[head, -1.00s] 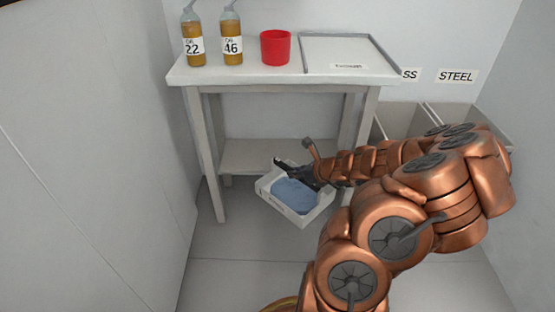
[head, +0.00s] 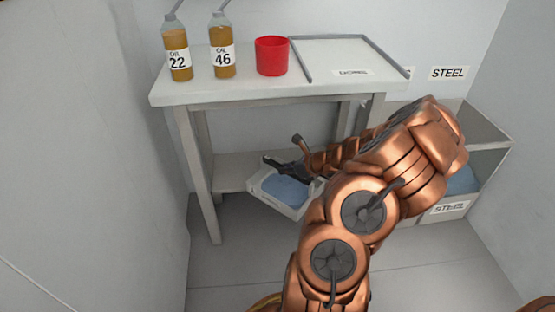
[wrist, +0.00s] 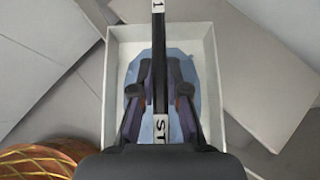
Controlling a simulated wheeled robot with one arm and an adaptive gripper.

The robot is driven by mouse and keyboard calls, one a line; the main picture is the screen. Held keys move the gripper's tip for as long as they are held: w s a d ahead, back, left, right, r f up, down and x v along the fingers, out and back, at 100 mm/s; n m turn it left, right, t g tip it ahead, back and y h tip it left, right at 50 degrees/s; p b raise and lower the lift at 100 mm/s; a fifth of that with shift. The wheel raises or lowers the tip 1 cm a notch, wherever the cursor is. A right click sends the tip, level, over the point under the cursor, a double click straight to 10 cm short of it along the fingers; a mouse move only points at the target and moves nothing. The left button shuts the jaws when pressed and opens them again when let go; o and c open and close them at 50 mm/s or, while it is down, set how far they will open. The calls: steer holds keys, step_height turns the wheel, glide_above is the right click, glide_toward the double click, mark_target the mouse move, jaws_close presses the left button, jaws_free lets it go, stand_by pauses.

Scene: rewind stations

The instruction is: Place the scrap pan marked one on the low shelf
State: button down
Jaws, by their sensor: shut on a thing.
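The scrap pan (head: 262,196) is a white box-shaped pan with blue material inside. It hangs or rests at the front of the low shelf (head: 232,168), under the table; I cannot tell whether it touches the shelf. In the wrist view the pan (wrist: 112,85) lies below my gripper, with a dark bar (wrist: 158,45) running over its middle, marked "1" and "ST". My gripper (wrist: 160,88) is shut on this bar. In the head view my gripper (head: 288,166) is partly hidden by my arm, which also covers the pan's right side.
The table (head: 265,92) above the shelf holds two oil bottles (head: 178,58) (head: 222,58), a red cup (head: 271,56) and a framed tray (head: 352,72). Bins (head: 450,209) marked "STEEL" stand at the right. A wall is close on the left. The shelf's left part looks bare.

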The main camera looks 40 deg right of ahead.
steer(key=w+d+f+b, duration=0.1)
steer(key=w+d, duration=0.1)
steer(key=w, duration=0.1)
steer(key=w+d+f+b, duration=0.2)
steer(key=w, duration=0.2)
steer(key=w+d+f+b, duration=0.1)
steer(key=w+d, duration=0.1)
steer(key=w, duration=0.1)
steer(key=shift+w+d+f+b, duration=0.15)
steer(key=shift+d+f+b, duration=0.15)
steer(key=shift+b, duration=0.1)
steer(key=shift+r, duration=0.1)
steer(key=c, duration=1.2)
jaws_free()
